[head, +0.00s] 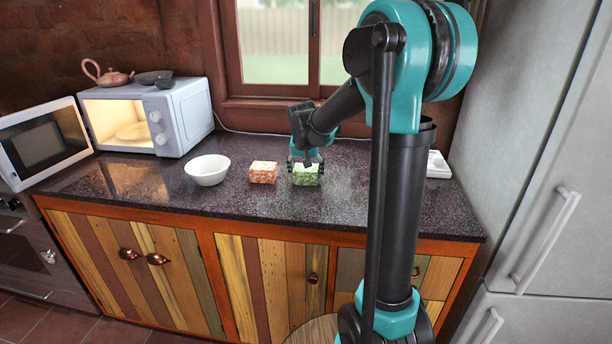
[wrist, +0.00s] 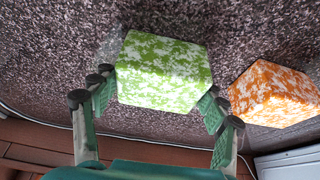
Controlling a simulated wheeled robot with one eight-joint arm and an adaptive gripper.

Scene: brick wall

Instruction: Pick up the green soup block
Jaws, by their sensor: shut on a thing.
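The green soup block (head: 307,177) is a green-and-white speckled block on the dark stone counter, right of the orange block. It also shows in the wrist view (wrist: 165,72), set between the two fingers. My gripper (head: 306,163) comes down over it from above, and in the wrist view its fingers (wrist: 158,100) are shut on the block's two sides. I cannot tell whether the block is touching the counter or just clear of it.
An orange-and-white block (head: 263,172) sits close to the left, and a white bowl (head: 207,170) stands farther left. An open microwave (head: 181,112) holds the counter's (head: 150,195) back left. A white item (head: 438,165) lies at right beside the fridge (head: 540,150). The front counter is clear.

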